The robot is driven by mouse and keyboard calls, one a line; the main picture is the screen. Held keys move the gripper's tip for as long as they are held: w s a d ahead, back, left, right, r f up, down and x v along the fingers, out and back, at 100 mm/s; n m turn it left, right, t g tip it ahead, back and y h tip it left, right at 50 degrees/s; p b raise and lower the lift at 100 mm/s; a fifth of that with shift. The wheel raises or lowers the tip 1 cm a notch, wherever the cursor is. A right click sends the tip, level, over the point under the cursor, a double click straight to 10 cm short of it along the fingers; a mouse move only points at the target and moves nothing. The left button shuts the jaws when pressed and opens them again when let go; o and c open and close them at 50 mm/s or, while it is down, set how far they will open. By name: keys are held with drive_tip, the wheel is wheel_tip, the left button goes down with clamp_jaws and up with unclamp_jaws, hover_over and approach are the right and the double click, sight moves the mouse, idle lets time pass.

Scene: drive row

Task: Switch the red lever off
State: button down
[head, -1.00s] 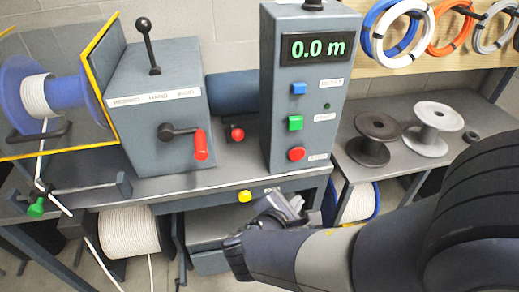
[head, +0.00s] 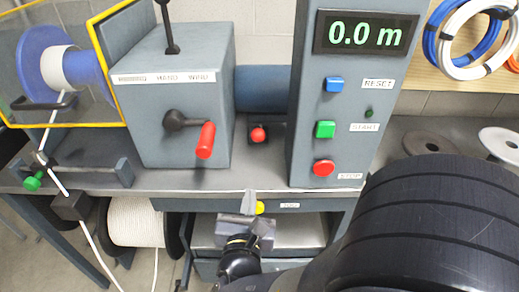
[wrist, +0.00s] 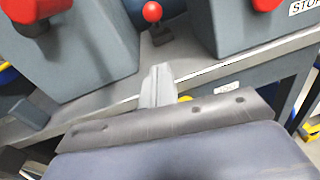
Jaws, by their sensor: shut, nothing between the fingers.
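The red lever is a short stick with a red ball knob (head: 258,134), standing from a dark base on the bench between the grey hand-wind box and the control column. In the wrist view its red ball (wrist: 152,12) and thin stem show near the top edge, beyond my fingertips. My gripper (head: 249,202) is shut and empty, in front of the bench's front edge, below and nearer than the lever. Its closed fingers (wrist: 158,85) point toward the lever in the wrist view, with a gap between. Nothing touches the lever.
The hand-wind box (head: 172,110) with its red-handled crank (head: 205,141) stands left of the lever. The control column (head: 345,110) with blue, green and red buttons stands right. A yellow button (head: 260,207) is on the bench front, beside my fingers. A white rope spool (head: 136,222) sits below.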

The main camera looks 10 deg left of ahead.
sight(258, 131)
drive_tip(key=w, duration=0.6)
drive_tip(key=w+a, duration=0.1)
drive_tip(key=w, duration=0.2)
drive_tip(key=shift+a+f, duration=0.1)
drive_tip(key=shift+f, duration=0.3)
drive_tip(key=w+r, duration=0.2)
drive_tip(key=w, duration=0.1)
drive_tip(key=shift+a, duration=0.2)
drive_tip(key=shift+w+r, duration=0.35)
drive_tip(key=shift+w, duration=0.1)
drive_tip(key=shift+r+p, duration=0.1)
drive_tip(key=shift+p, duration=0.25)
